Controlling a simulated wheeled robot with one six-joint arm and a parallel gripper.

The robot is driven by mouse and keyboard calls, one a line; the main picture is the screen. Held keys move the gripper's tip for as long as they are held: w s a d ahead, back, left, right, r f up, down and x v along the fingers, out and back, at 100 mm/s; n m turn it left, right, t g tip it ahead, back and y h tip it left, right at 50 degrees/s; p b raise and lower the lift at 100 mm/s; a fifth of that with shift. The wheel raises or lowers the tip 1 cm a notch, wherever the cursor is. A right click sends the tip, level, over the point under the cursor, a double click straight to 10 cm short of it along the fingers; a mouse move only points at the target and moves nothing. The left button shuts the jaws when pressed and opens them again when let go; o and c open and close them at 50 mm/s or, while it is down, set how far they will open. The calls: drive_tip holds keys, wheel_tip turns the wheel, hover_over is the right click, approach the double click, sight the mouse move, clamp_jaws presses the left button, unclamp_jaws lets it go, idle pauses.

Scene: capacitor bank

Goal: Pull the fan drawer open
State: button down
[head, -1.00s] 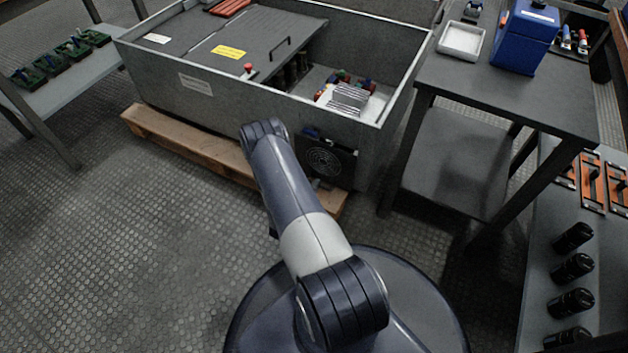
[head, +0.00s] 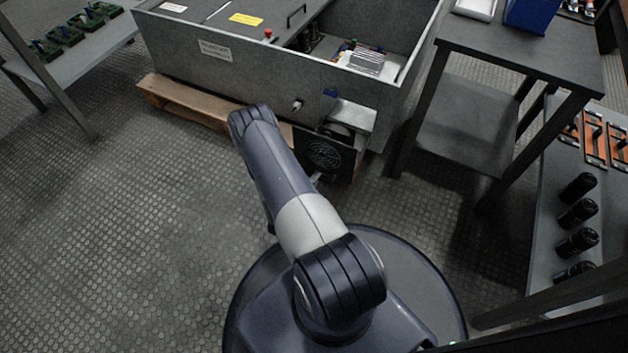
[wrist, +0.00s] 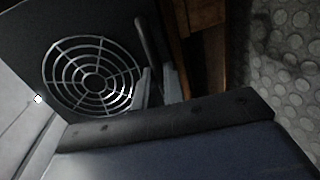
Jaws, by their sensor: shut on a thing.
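The fan drawer (head: 352,117) stands out from the front wall of the grey cabinet (head: 225,68), and its metal top shows in the head view. Its dark front carries a round fan grille (head: 323,155). In the wrist view the grille (wrist: 93,80) fills the upper left, with a dark upright handle (wrist: 147,42) just right of it. My gripper (wrist: 157,84) is shut on that handle. In the head view my arm hides most of the gripper, so the grip itself does not show there.
A wooden pallet (head: 190,104) lies under the cabinet. A dark table (head: 530,58) stands close to the drawer's right. A bench with black cylinders (head: 578,213) is at the right, and a bench with green boards (head: 62,36) at the left. Floor at the left is clear.

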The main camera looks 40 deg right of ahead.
drive_tip(key=shift+s+a, duration=0.2)
drive_tip(key=shift+a, duration=0.2)
drive_tip(key=c, duration=1.5)
unclamp_jaws()
drive_tip(key=shift+a, duration=0.15)
